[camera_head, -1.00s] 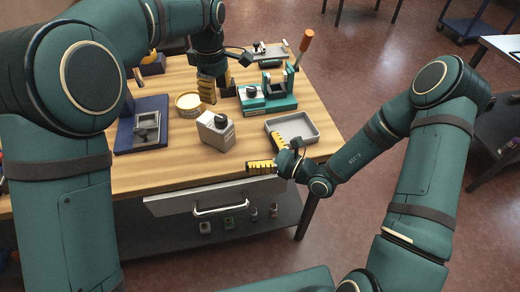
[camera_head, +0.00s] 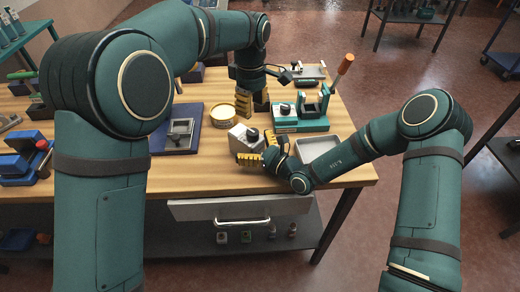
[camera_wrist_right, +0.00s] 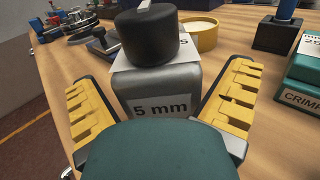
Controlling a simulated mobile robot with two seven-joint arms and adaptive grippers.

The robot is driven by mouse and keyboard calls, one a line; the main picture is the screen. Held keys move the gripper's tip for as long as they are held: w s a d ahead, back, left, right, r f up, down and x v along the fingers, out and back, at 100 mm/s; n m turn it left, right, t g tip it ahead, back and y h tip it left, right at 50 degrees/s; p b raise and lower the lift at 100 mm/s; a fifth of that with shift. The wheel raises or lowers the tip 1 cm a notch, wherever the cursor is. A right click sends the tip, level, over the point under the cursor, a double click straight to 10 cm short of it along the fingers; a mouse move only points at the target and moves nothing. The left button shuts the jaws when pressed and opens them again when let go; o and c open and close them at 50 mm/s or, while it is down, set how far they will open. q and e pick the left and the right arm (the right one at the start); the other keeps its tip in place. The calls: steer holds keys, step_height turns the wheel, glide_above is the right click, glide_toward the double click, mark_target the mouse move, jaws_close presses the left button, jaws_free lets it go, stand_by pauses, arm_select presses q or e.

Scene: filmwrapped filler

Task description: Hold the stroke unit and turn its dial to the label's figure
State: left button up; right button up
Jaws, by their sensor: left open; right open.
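The stroke unit (camera_head: 241,141) is a light grey box with a black dial (camera_head: 253,133) on top, upright on the wooden table. In the right wrist view its front label (camera_wrist_right: 161,107) reads 5 mm, and the dial (camera_wrist_right: 148,38) has a pale mark on top; a scale card under the dial is partly hidden. My right gripper (camera_head: 261,151) is open at the near side of the unit; in the wrist view its yellow fingers (camera_wrist_right: 162,85) stand either side of it, apart from it. My left gripper (camera_head: 253,103) is open, pointing down behind the unit.
A round tin (camera_head: 221,115) stands left of my left gripper. A dark blue plate with a grey fixture (camera_head: 180,128) lies left. A teal press (camera_head: 300,121) with an orange-handled lever and a grey tray (camera_head: 318,148) stand right. A drawer front (camera_head: 240,207) juts below the table edge.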

steer(key=shift+w+a, duration=0.1)
steer(key=shift+c, duration=0.3)
steer(key=c, duration=1.2)
steer(key=shift+c, duration=0.2)
